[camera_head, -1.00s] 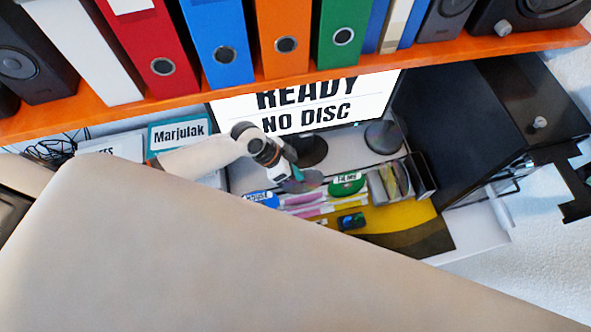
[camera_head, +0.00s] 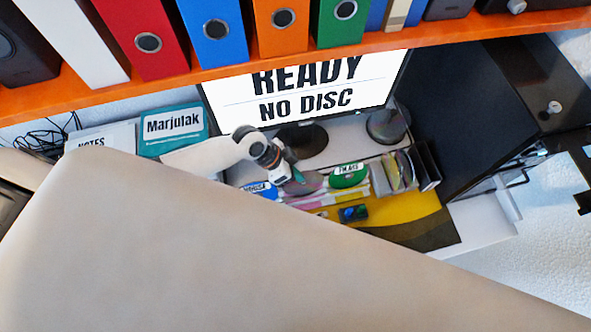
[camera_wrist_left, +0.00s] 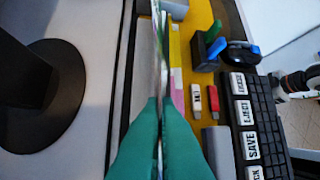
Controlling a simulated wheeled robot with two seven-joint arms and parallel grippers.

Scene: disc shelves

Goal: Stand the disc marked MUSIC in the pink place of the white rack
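My left gripper (camera_head: 292,178) is over the desk at the white rack (camera_head: 286,199), left of a green labelled disc (camera_head: 350,175). In the left wrist view its green fingers (camera_wrist_left: 160,112) are closed on a thin disc (camera_wrist_left: 160,55), seen edge-on; its label cannot be read. The disc stands upright, over or in the rack; I cannot tell if it touches. A pink strip (camera_wrist_left: 177,75) shows beside it. A blue labelled disc (camera_head: 262,190) stands left of the gripper, its word not clearly readable. My right gripper is not clear; a dark and white arm part (camera_wrist_left: 297,84) shows at the wrist view's right edge.
A monitor (camera_head: 318,88) reading "READY NO DISC" stands behind, its round base (camera_wrist_left: 42,95) close to the left gripper. An orange shelf (camera_head: 160,93) with binders hangs above. A black keyboard (camera_wrist_left: 262,120) with labelled keys and a dark box (camera_head: 470,110) are to the right.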

